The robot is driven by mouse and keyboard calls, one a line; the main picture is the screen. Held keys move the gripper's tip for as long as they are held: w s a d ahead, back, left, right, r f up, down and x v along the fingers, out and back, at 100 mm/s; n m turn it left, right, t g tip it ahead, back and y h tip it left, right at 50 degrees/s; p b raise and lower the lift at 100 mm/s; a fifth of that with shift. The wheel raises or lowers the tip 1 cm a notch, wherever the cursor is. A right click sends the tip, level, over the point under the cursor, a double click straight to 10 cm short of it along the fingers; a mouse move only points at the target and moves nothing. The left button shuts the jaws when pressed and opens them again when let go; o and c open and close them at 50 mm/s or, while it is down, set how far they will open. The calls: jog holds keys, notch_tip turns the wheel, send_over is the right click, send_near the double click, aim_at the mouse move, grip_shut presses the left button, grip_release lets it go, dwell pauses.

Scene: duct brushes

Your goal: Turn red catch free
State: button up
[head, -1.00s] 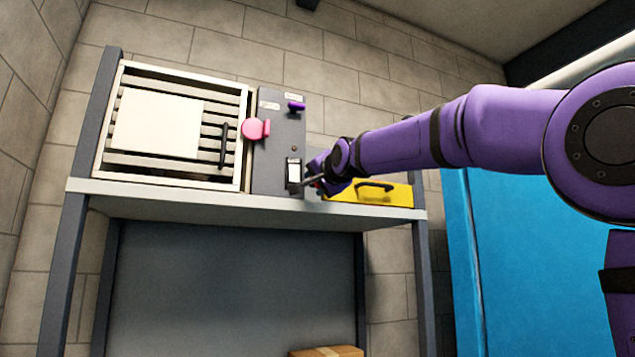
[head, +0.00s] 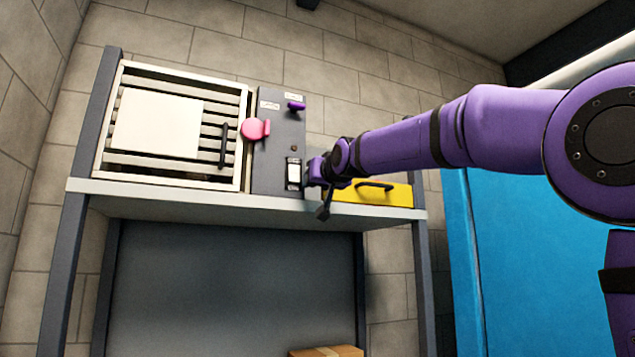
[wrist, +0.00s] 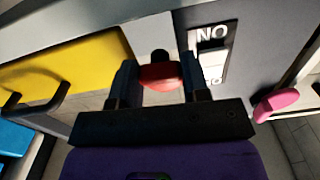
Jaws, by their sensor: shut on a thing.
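The red catch (wrist: 160,78) shows in the wrist view as a rounded red piece between my two fingertips, with a dark knob-like part just beyond it. My gripper (wrist: 158,68) is shut on it, one finger on each side. In the head view my gripper (head: 312,172) is at the right side of the dark grey panel (head: 277,145), near its lower end. The red catch is hidden there by my gripper.
A slatted, pale-framed unit (head: 243,120) with a black handle stands left of the panel. The panel bears a pink catch (head: 256,129), a purple catch (head: 295,106) and a white switch plate (head: 294,174). The shelf (head: 200,196) runs beneath.

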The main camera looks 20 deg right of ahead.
jog(key=shift+f+n, duration=0.1)
jog(key=shift+n, duration=0.4)
jog(key=o, duration=0.9)
